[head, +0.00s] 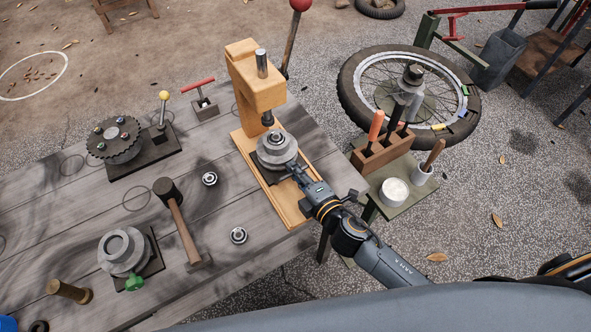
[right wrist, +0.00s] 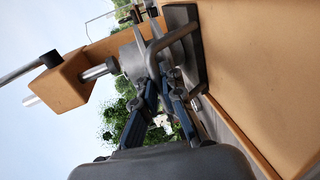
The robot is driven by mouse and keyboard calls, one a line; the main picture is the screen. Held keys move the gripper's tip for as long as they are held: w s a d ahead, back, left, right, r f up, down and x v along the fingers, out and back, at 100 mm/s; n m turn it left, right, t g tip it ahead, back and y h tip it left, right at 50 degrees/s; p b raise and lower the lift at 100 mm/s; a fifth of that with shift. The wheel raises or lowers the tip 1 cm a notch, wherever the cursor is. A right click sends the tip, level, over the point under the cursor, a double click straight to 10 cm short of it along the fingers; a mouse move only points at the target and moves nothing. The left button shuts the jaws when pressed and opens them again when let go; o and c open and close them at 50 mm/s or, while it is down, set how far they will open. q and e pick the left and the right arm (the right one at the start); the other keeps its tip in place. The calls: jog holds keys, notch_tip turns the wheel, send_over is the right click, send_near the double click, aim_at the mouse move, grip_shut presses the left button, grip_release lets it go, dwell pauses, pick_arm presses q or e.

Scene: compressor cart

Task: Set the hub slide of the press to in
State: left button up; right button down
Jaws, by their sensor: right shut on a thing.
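The press (head: 245,75) is an orange-yellow frame at the table's right end, with a grey ram (head: 267,118). A grey stepped hub (head: 277,146) sits on the dark hub slide (head: 262,176) on the press base, close to below the ram. In the right wrist view the slide (right wrist: 196,62) shows as a dark plate with a bent grey handle (right wrist: 154,48). My right gripper (head: 294,170) is at the slide's near right side, shut on the handle; it also shows in the right wrist view (right wrist: 165,82). The fingers partly hide the handle. My left gripper is not in view.
A hammer (head: 179,218), loose bearings (head: 209,179) and another hub fixture (head: 124,251) lie to the left on the table.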

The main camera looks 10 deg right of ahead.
aim_at(284, 156)
jog(key=w, duration=0.1)
jog(key=w+a, duration=0.1)
jog(key=w, duration=0.1)
jog(key=shift+w+r, duration=0.1)
jog(key=shift+w+a, duration=0.2)
jog(key=shift+w, duration=0.2)
jog(key=c, duration=1.5)
grip_release()
jog(key=shift+s, duration=0.15)
jog(key=v, duration=1.1)
jog(key=shift+s+d, duration=0.15)
jog(key=shift+s, duration=0.2)
